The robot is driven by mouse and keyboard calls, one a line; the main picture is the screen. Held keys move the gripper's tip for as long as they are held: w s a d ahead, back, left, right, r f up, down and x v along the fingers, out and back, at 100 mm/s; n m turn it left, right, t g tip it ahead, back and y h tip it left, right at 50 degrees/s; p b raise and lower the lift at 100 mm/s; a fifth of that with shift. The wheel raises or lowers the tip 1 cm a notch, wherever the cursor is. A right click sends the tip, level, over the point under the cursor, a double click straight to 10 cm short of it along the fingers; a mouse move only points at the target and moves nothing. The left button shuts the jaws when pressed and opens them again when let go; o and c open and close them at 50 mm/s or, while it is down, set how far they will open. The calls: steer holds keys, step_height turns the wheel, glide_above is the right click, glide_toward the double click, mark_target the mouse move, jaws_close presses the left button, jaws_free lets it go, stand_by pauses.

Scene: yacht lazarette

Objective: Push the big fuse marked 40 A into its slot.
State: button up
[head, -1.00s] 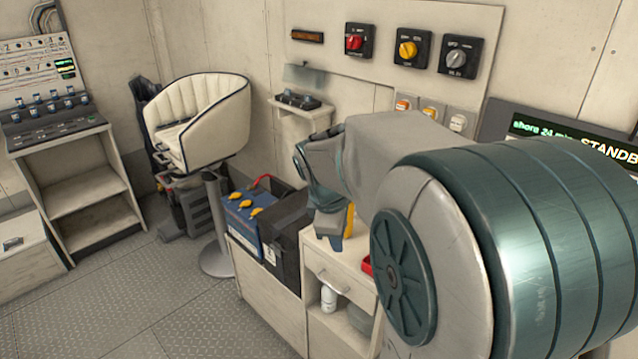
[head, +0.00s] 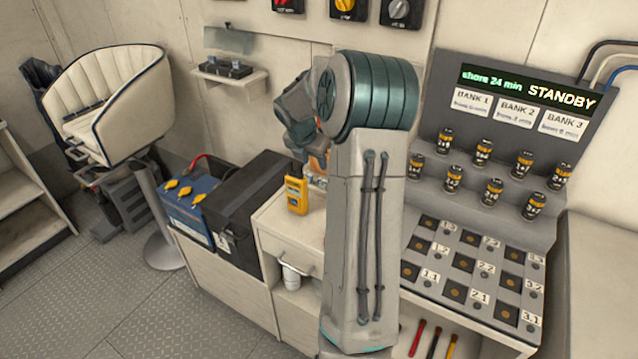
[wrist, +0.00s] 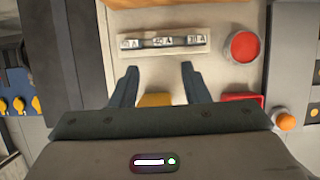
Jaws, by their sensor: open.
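My gripper (wrist: 158,70) is open and empty in the wrist view. Its two fingers point at a pale strip (wrist: 190,50) holding three small blocks in a row. The blocks end in a letter like A; the middle block (wrist: 163,42) may read 40 A, but the marks are too blurred to be sure. The fingertips appear short of the strip. In the head view my arm hides the strip, and the gripper shows only partly behind my arm. A black block (head: 228,68) sits on a small wall shelf under a raised clear cover; I cannot tell whether it has the slot.
A yellow meter (head: 297,195) stands on the counter beside a black box (head: 240,215) and a blue battery (head: 195,205). A console (head: 500,170) with several cylinders stands right.

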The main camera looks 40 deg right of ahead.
steer(key=shift+x, duration=5.05)
steer(key=shift+s+d, duration=0.15)
steer(key=shift+d, duration=0.05)
steer(key=shift+r, duration=0.1)
steer(key=c, duration=0.7)
